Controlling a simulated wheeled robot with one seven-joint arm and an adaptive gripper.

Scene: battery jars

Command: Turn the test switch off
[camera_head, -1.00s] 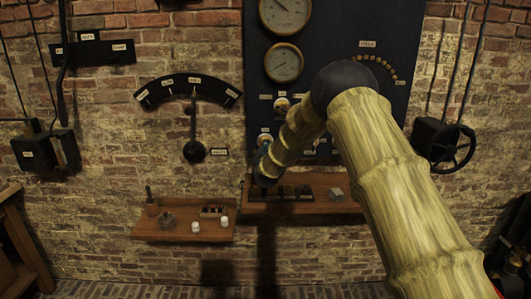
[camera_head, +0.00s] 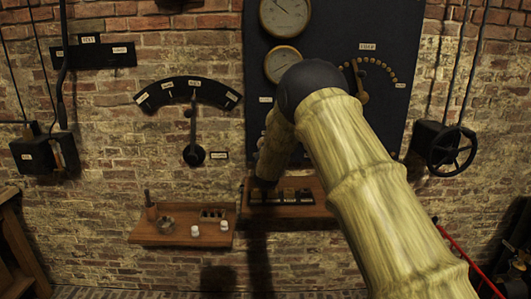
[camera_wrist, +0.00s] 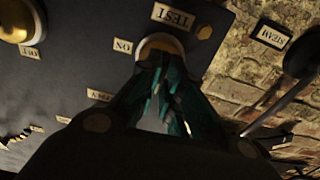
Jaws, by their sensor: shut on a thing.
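In the wrist view the test switch (camera_wrist: 154,42) is a round brass fitting on the dark panel, with a TEST label beside it. An ON label (camera_wrist: 123,46) sits to its left. My gripper (camera_wrist: 164,65) has its dark fingers brought together at the switch, and they cover the part they hold. The position of the switch's lever cannot be made out. In the head view my arm hides the gripper and the test switch.
Another brass fitting (camera_wrist: 14,20) with an OFF label is on the panel. In the head view, gauges (camera_head: 285,16) and a brass contact dial (camera_head: 362,97) are on the panel. A shelf (camera_head: 290,211) is below it, a handwheel (camera_head: 451,150) to the right.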

